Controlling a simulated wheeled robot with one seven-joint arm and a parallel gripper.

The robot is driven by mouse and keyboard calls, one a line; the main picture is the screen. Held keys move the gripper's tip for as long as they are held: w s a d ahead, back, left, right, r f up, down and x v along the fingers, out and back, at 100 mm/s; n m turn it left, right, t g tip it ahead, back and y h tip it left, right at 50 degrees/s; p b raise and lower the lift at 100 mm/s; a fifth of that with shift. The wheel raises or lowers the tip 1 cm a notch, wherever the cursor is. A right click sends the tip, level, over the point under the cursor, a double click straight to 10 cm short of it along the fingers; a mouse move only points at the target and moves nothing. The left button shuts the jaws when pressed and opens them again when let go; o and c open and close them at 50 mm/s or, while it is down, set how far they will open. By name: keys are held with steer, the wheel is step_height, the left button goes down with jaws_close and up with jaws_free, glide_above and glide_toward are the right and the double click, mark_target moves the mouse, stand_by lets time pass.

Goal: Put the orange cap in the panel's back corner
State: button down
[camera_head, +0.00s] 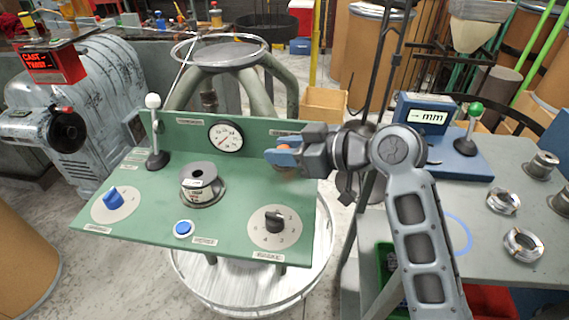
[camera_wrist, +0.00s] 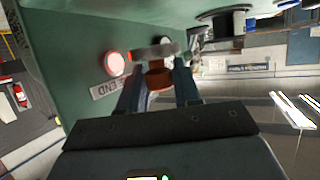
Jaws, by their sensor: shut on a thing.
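The green panel (camera_head: 140,209) has a flat top and an upright back board with a dial gauge (camera_head: 226,137). My gripper (camera_head: 277,155) is above the panel's right rear part, in front of the back board, with blue fingers. In the wrist view my gripper (camera_wrist: 157,88) is shut on the orange cap (camera_wrist: 158,78), which sits between the fingers. Only a little orange shows at the fingers in the head view. My gripper hides the panel's right rear area there.
A black knob (camera_head: 274,221), grey spool (camera_head: 201,184), blue button (camera_head: 183,228), blue knob (camera_head: 113,200) and white-ball lever (camera_head: 155,135) stand on the panel. A red lamp (camera_wrist: 115,64) is close left of the fingers in the wrist view. A grey table (camera_head: 483,250) with metal rings is right.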

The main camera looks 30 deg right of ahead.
steer(key=shift+f, duration=1.85)
steer(key=shift+f, duration=0.1)
steer(key=shift+f, duration=0.1)
steer(key=c, duration=0.8)
jaws_free()
steer(key=shift+r, duration=0.2)
steer(key=v, duration=1.2)
steer(key=shift+b, duration=0.4)
